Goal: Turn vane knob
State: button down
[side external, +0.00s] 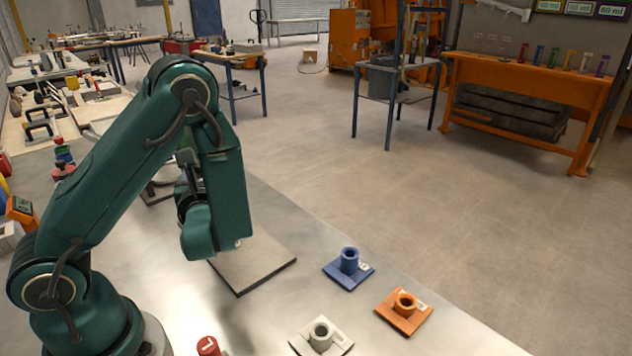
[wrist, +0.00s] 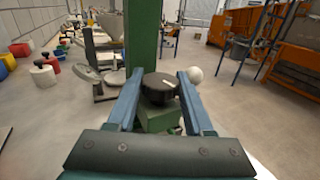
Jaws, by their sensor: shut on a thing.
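The vane knob (wrist: 157,88) is a round black knob with a white pointer line on its top. It sits on a green block (wrist: 158,119) in front of a green upright (wrist: 143,38) in the wrist view. My gripper (wrist: 160,75) has its two blue fingers on either side of the knob and is shut on it. The pointer line lies toward the right finger. In the side external view my arm hides the knob and the fingers.
A white ball (wrist: 195,75) is just beyond the right fingertip. A grey plate (side external: 262,262) lies on the metal table. Blue (side external: 349,262), orange (side external: 404,303) and pale grey (side external: 321,333) sockets stand to the right. A red-topped object (side external: 208,346) is at the front edge.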

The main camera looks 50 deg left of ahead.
dwell(0.4)
jog(key=shift+c, duration=1.6)
grip_release()
jog(key=shift+d, duration=0.1)
jog(key=shift+v, duration=2.5)
jog(key=shift+s, duration=0.1)
